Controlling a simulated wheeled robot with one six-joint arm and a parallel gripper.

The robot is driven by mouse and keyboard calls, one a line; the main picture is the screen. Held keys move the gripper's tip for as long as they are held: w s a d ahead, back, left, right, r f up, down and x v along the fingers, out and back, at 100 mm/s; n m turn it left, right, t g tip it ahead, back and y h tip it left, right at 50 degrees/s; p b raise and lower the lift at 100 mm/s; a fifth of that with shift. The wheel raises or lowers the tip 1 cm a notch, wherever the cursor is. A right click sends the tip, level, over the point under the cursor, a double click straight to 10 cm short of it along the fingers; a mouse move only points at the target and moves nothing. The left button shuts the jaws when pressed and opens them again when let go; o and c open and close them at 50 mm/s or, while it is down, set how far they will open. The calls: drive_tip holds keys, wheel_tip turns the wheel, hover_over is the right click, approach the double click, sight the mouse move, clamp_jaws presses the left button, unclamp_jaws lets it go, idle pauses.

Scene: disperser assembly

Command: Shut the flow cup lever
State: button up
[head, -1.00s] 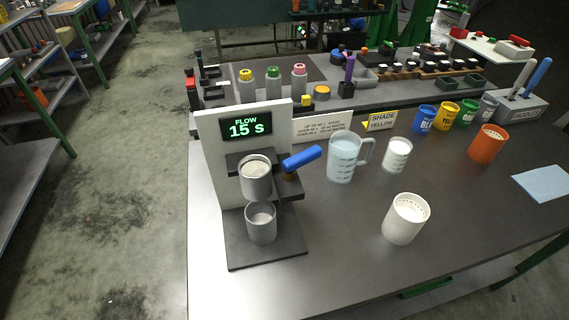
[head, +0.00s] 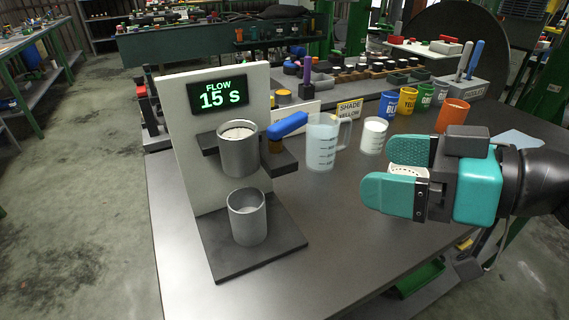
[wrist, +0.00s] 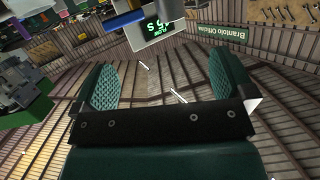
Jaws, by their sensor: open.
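The blue flow cup lever (head: 287,125) sticks out to the right of the upper flow cup (head: 239,150), tilted up toward its right end, on a brown pivot. The upper cup sits in a dark bracket (head: 281,158) on a white panel whose display (head: 217,95) reads "FLOW 15 S". A second metal cup (head: 247,216) stands below on the dark base. My gripper (head: 392,172), with teal fingers, is open and empty to the right of the lever, apart from it. In the wrist view its two fingers (wrist: 162,90) stand wide apart, with the display upside down beyond.
A clear measuring jug (head: 322,143) stands just right of the lever, with a small white cup (head: 374,136) beside it. An orange cup (head: 452,116) stands farther right. The table front is clear.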

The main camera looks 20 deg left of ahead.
sight(293, 123)
drive_tip(key=w+f+t+y+b, duration=0.2)
drive_tip(key=w+f+t+b, duration=0.1)
drive_tip(key=w, duration=0.2)
drive_tip(key=shift+m+t, duration=0.4)
drive_tip(key=shift+m, duration=0.1)
drive_tip(key=p+x, duration=0.3)
drive_tip(key=x, duration=0.2)
drive_tip(key=p+x, duration=0.3)
drive_tip(key=x, duration=0.3)
drive_tip(key=p+x, duration=0.3)
drive_tip(key=x, duration=0.2)
drive_tip(key=shift+s+a+r, duration=0.1)
drive_tip(key=shift+s+a, duration=0.05)
drive_tip(key=shift+a, duration=0.35)
drive_tip(key=shift+w+a, duration=0.2)
drive_tip(key=shift+a, duration=0.3)
drive_tip(key=c, duration=0.9)
drive_tip(key=shift+d, duration=0.1)
drive_tip(key=shift+c, duration=0.2)
